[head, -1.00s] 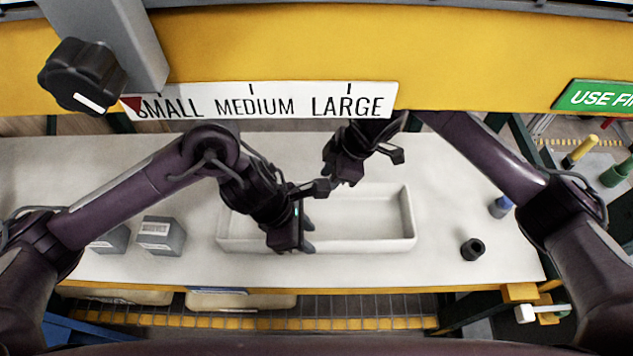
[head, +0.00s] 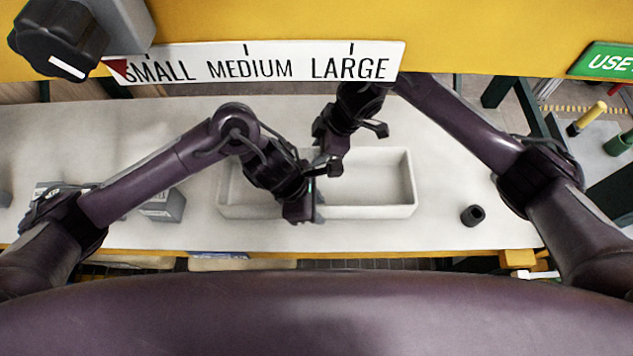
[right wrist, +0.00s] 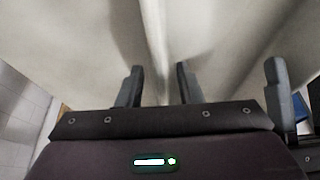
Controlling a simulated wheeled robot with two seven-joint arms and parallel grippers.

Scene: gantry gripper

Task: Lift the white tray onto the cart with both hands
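The white tray (head: 372,212) lies on the pale worktop, a long shallow open box. My left gripper (head: 318,190) is over its middle, by the near wall; its fingers are too small and dark to tell their gap. My right gripper (head: 355,148) is by the tray's far wall. The right wrist view shows two grey fingers (right wrist: 160,85) apart, with a pale edge running between them; whether they touch it is unclear. Another grey finger (right wrist: 276,88) shows at right there. I cannot make out the cart in these frames.
A dark cup-like piece (head: 472,215) stands right of the tray. Grey boxes (head: 165,205) stand at left, partly behind my left arm. A yellow beam (head: 480,35) with a size label (head: 250,65) and black knob (head: 58,40) crosses above the worktop.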

